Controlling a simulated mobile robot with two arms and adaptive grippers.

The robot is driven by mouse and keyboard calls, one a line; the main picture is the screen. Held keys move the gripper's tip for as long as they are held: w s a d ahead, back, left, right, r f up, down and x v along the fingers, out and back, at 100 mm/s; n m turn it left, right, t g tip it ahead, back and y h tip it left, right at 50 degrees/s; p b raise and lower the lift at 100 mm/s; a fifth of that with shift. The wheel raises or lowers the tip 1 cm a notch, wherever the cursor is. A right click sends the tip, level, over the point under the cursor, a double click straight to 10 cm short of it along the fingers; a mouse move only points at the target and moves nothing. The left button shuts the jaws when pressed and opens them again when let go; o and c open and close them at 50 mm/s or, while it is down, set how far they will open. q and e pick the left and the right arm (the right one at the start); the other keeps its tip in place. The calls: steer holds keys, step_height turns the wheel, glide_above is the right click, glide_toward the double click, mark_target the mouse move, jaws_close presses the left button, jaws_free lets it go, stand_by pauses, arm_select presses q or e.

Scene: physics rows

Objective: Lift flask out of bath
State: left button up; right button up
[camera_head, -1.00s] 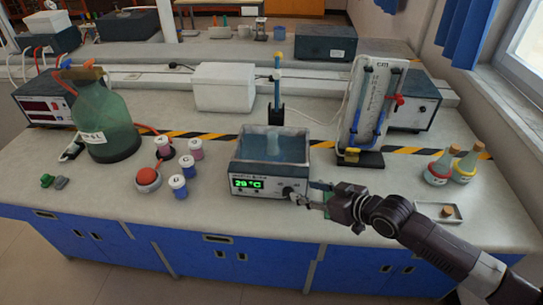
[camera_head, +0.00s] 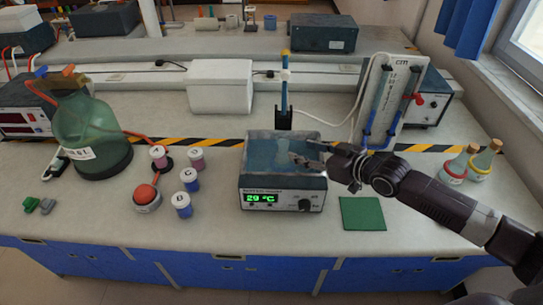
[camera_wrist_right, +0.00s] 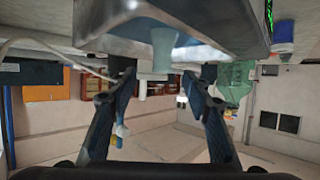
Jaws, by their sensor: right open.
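The water bath (camera_head: 262,197) stands on the bench, its display reading 29 °C. A pale, translucent flask (camera_head: 283,144) stands in the bath. Its outline is faint in the head view, and its lower part is hard to make out. My right gripper (camera_head: 308,153) is over the bath's right side, fingers pointing left toward the flask. In the right wrist view, which looks upside down, the flask's neck (camera_wrist_right: 163,50) shows between and beyond the open fingers (camera_wrist_right: 158,78). The fingers look empty, and I see no contact. The bath wall (camera_wrist_right: 225,25) fills the top of that view. My left gripper is out of view.
A green mat (camera_head: 363,214) lies clear right of the bath. Several small jars (camera_head: 190,180) and a red-topped device (camera_head: 147,197) stand to its left. A blue rod (camera_head: 285,85) rises behind it, with a scale stand (camera_head: 389,100) behind right. Two stoppered flasks (camera_head: 454,166) stand at far right.

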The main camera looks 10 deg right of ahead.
mark_target(287, 145)
steer(key=w+a, duration=0.1)
steer(key=w+a+p, duration=0.1)
steer(key=w+f+p, duration=0.1)
steer(key=w, duration=0.1)
steer(key=shift+a, duration=0.4)
steer(key=shift+x, duration=1.2)
steer(key=shift+f, duration=0.15)
jaws_close()
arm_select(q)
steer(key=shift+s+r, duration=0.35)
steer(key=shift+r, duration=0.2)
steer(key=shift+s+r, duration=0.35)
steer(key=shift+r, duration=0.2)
